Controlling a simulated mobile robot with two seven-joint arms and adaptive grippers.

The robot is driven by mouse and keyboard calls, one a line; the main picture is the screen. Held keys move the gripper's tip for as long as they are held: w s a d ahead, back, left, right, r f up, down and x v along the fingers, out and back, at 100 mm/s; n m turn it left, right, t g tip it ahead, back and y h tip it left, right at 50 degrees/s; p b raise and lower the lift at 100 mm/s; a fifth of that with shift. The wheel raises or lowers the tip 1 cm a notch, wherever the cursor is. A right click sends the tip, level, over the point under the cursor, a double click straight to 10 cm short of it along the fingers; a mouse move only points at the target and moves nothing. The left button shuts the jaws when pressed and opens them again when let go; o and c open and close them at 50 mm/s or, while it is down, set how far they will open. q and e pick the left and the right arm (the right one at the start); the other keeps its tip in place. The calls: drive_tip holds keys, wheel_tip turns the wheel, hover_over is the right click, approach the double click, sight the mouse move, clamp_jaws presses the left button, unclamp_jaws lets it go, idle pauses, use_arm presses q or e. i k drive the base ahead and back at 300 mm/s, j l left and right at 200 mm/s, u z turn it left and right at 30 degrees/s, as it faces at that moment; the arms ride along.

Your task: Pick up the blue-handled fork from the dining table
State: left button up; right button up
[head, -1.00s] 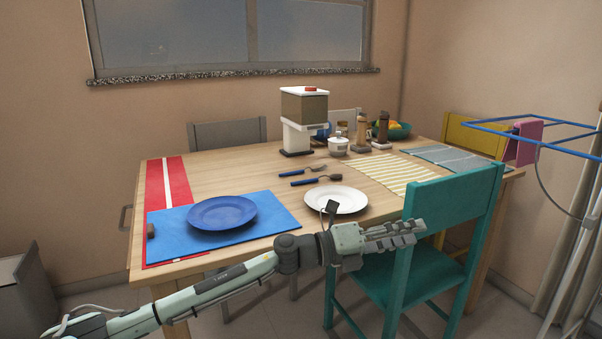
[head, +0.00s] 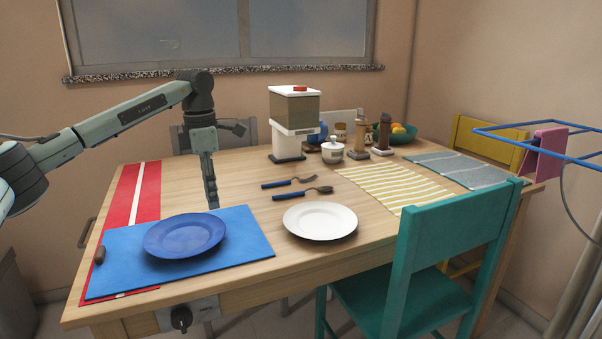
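The blue-handled fork (head: 289,182) lies on the dining table (head: 240,180), handle to the left and tines to the right. A spoon (head: 303,193), also with a blue handle, lies just in front of it. My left gripper (head: 212,204) points down over the table, to the left of the fork and clearly apart from it, behind the blue plate. Its fingers show as one narrow shape, so I cannot tell whether they are open or shut. I see nothing held in it. My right gripper is out of view.
A blue plate (head: 184,235) sits on a blue mat (head: 250,247). A white plate (head: 320,220) lies in front of the spoon. A dispenser (head: 294,108) and a white jar (head: 332,152) stand behind the fork. A teal chair (head: 450,235) is at the front right.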

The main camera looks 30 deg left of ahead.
sight(286, 182)
drive_tip(key=i, duration=1)
